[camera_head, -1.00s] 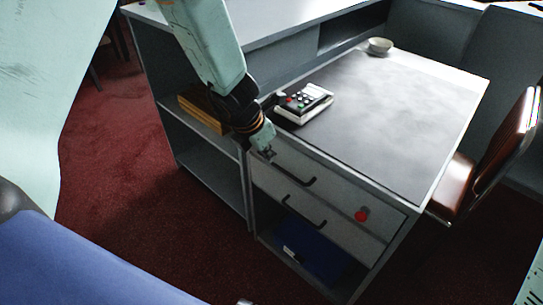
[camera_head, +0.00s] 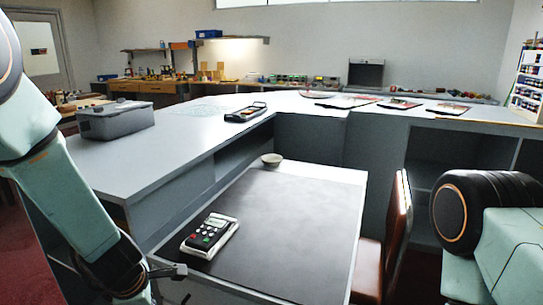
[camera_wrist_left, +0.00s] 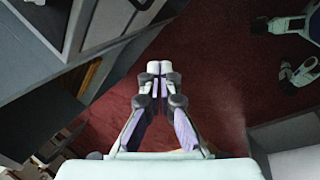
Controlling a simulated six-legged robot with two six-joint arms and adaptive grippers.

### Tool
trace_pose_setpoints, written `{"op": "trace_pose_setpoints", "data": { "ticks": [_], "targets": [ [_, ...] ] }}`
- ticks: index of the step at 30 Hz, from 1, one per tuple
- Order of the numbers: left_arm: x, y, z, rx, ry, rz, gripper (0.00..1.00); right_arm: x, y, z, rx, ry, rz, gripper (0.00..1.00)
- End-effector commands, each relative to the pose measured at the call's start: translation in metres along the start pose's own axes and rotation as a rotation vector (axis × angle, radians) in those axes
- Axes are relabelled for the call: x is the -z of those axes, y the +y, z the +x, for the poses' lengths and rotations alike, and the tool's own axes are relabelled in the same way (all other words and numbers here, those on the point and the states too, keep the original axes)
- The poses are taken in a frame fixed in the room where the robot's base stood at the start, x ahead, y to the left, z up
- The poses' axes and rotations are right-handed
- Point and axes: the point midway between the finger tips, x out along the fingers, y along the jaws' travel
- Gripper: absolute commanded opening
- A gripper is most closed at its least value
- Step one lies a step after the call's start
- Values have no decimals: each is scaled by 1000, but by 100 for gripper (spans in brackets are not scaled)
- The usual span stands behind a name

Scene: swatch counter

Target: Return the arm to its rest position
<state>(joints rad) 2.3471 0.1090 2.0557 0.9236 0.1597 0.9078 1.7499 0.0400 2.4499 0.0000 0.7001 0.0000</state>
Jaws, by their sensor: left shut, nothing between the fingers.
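My left arm (camera_head: 70,205) comes in from the left, bent down beside the desk. Its gripper end is low at the bottom of the head view, near the desk's front left corner, and partly cut off there. In the left wrist view my left gripper (camera_wrist_left: 158,70) has its fingertips together, with nothing between them, above the dark red floor. My right arm (camera_head: 500,225) shows at the right edge, but its gripper is out of view.
The desk (camera_head: 290,220) holds a card terminal (camera_head: 210,236) near my left arm and a small bowl (camera_head: 271,160) at the back. A brown chair (camera_head: 398,235) stands at its right. A long counter (camera_head: 150,160) with a grey box (camera_head: 115,121) lies behind. Open red floor (camera_wrist_left: 210,70) shows below.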

Motion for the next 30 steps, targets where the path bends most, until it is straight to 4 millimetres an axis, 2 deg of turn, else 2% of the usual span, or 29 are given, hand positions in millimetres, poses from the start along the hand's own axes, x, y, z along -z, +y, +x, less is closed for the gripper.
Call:
{"op": "trace_pose_setpoints", "data": {
  "ticks": [1,5,8,11,12,15,18,21,25,30],
  "targets": [
    [10,-14,6,2,35,182,0,0,0,0,0,0,0,40],
    [32,-52,21,16,95,694,0,0,0,0,0,0,0,40],
    [44,-94,34,48,91,1105,0,0,0,0,0,0,0,40],
    [49,-150,42,83,24,1487,0,0,0,0,0,0,0,40],
    [51,-177,44,97,-25,1624,0,0,0,0,0,0,0,40],
    [55,-238,42,131,-153,1828,0,0,0,0,0,0,0,40],
    [63,-286,36,194,-257,1880,0,0,0,0,0,0,0,40],
    [74,-318,33,263,-309,1882,0,0,0,0,0,0,0,40],
    [80,-335,33,302,-333,1879,0,0,0,0,0,0,0,40],
    [81,-337,33,307,-335,1877,0,0,0,0,0,0,0,40]
  ]
}}
